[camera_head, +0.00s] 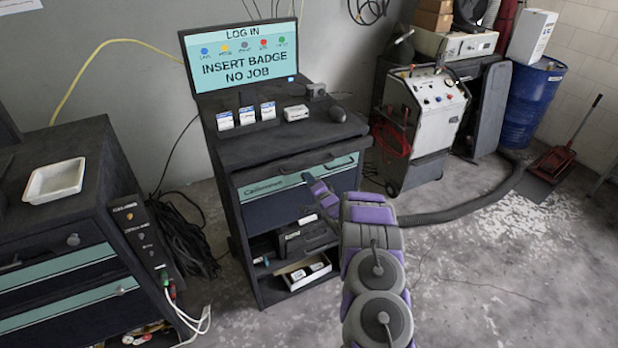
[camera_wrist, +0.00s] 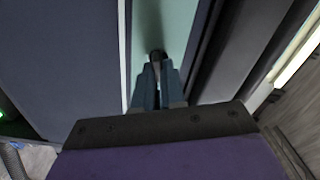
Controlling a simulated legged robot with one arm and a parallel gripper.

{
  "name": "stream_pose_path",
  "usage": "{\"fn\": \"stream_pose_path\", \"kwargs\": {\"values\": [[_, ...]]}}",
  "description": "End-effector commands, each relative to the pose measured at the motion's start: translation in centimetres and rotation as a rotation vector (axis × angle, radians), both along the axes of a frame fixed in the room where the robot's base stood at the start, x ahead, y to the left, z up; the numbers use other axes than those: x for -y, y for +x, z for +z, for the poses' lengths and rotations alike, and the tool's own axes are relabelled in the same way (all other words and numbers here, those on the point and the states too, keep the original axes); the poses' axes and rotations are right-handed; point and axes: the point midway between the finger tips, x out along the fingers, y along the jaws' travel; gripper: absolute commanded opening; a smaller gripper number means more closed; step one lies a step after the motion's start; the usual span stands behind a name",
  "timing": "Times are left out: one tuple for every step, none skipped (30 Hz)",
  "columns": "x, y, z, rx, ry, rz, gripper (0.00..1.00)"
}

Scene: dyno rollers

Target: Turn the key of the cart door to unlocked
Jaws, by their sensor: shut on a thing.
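The dark cart (camera_head: 270,149) with teal and navy front panels stands in the middle of the head view, under a login screen. My gripper (camera_head: 307,176) is at the cart's front, by the upper right of the panels. In the wrist view, its two blue-grey fingers (camera_wrist: 159,82) are shut on a small dark round-ended piece, the key (camera_wrist: 157,56), against the teal panel (camera_wrist: 178,28). The key's grip is mostly hidden between the fingers, so its exact angle cannot be told. In the head view my arm hides the key.
The cart's open lower shelf holds a dark case (camera_head: 305,239) and a white tray (camera_head: 308,281). A second dark cabinet (camera_head: 84,178) stands at left. A white machine (camera_head: 424,122) and a blue barrel (camera_head: 528,105) are behind at right. Open floor lies at front right, crossed by a hose.

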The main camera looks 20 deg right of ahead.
Motion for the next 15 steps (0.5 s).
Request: {"fn": "stream_pose_path", "kwargs": {"values": [[0.4, -0.05, 0.16, 0.0, 0.039, -0.007, 0.0], [0.4, -0.05, 0.11, -0.001, 0.064, -0.007, 0.0], [0.4, -0.03, 0.07, -0.002, 0.095, -0.007, 0.0], [0.4, -0.02, 0.06, -0.002, 0.116, -0.008, 0.0], [0.41, -0.02, 0.03, -0.002, 0.137, -0.008, 0.0], [0.42, -0.01, 0.01, -0.003, 0.164, -0.008, 0.0], [0.43, -0.01, -0.02, -0.004, 0.183, -0.008, 0.0], [0.46, -0.01, -0.04, -0.005, 0.2, -0.008, 0.0], [0.47, -0.02, -0.08, -0.005, 0.222, -0.008, 0.0], [0.49, -0.01, -0.09, -0.006, 0.237, -0.009, 0.0], [0.5, -0.02, -0.11, -0.006, 0.251, -0.009, 0.0], [0.53, -0.02, -0.14, -0.007, 0.268, -0.009, 0.0], [0.54, -0.03, -0.15, -0.007, 0.28, -0.009, 0.0], [0.54, -0.03, -0.18, -0.007, 0.289, -0.009, 0.0], [0.55, -0.03, -0.2, -0.008, 0.302, -0.009, 0.0]]}}
